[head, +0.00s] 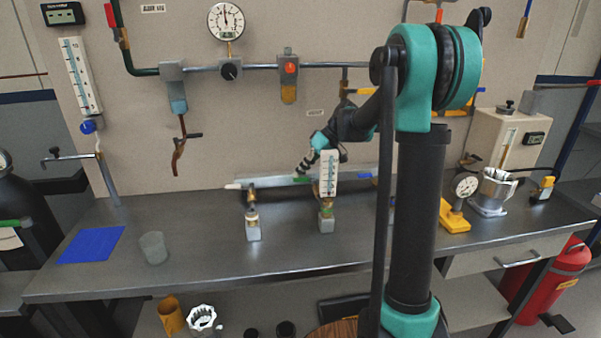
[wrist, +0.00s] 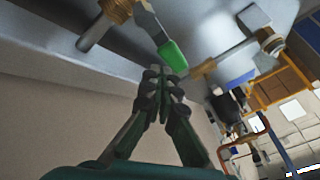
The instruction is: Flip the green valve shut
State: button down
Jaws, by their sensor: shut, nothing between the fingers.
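The green valve handle (head: 302,180) shows in the head view as a short green grip on a lever, pointing left from the middle brass valve. In the wrist view the green grip (wrist: 173,55) sits just beyond my fingertips, at the end of a grey lever. My gripper (head: 301,172) is shut and empty, angled down to the left with its tips close above the green grip. In the wrist view my gripper (wrist: 163,76) has its fingertips together near the grip's end; I cannot tell whether they touch it. The valve body is partly hidden behind a white thermometer (head: 330,173).
A white-tipped lever (head: 236,186) lies to the left on another valve, and a blue handle (head: 365,176) to the right. Valve stands rise from the grey bench (head: 200,262). A cup (head: 153,248) and a blue mat (head: 91,245) are at left; the bench front is mostly clear.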

dwell(0.4)
jog(key=v, duration=1.2)
